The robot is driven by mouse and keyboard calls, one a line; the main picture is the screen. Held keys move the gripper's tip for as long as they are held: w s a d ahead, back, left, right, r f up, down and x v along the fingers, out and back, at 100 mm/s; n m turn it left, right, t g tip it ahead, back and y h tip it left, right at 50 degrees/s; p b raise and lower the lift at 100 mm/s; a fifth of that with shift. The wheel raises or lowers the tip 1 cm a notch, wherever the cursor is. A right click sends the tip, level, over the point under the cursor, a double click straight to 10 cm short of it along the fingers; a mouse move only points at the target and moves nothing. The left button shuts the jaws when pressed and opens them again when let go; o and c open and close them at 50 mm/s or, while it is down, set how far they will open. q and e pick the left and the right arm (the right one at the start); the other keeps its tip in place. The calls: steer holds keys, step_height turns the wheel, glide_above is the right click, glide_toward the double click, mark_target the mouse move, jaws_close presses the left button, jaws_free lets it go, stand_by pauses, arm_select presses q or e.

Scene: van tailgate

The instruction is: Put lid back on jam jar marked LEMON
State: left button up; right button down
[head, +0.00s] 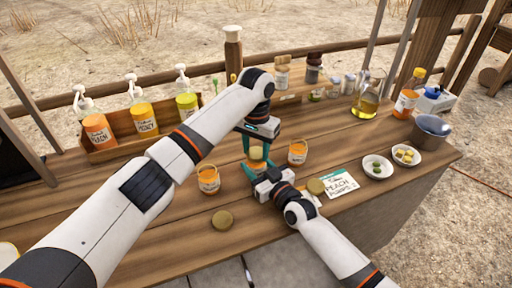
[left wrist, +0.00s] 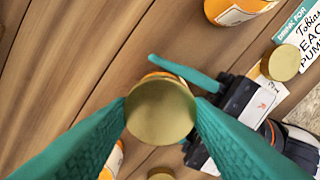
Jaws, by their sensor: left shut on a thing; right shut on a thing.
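My left gripper (head: 256,150) points down, shut on a gold lid (head: 256,154). The lid also shows between its teal fingers in the left wrist view (left wrist: 160,112). Directly below is an orange jam jar (head: 257,165), mostly hidden by the lid and fingers. My right gripper (head: 250,171) is shut around this jar from the front right. The lid is over the jar's mouth; I cannot tell whether it touches the rim. The jar's label is not readable. Two other orange jars without lids stand on the counter, one left (head: 209,181) and one right (head: 297,153).
Loose gold lids lie at the front (head: 222,219) and beside the card (head: 315,186). The PEACH card (head: 338,184) and two small bowls (head: 377,168) (head: 406,155) are right. Pump bottles in a wooden box (head: 140,136) stand at the back left. An oil jug (head: 368,98) stands back right.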

arm_select(q)
steer(key=m, duration=0.9)
steer(key=shift+m, duration=0.4)
steer(key=m, duration=0.4)
steer(key=shift+m, duration=0.4)
steer(key=m, duration=0.5)
steer(key=o, duration=1.2)
steer(key=shift+c, duration=0.2)
step_height(320, 180, up, 12)
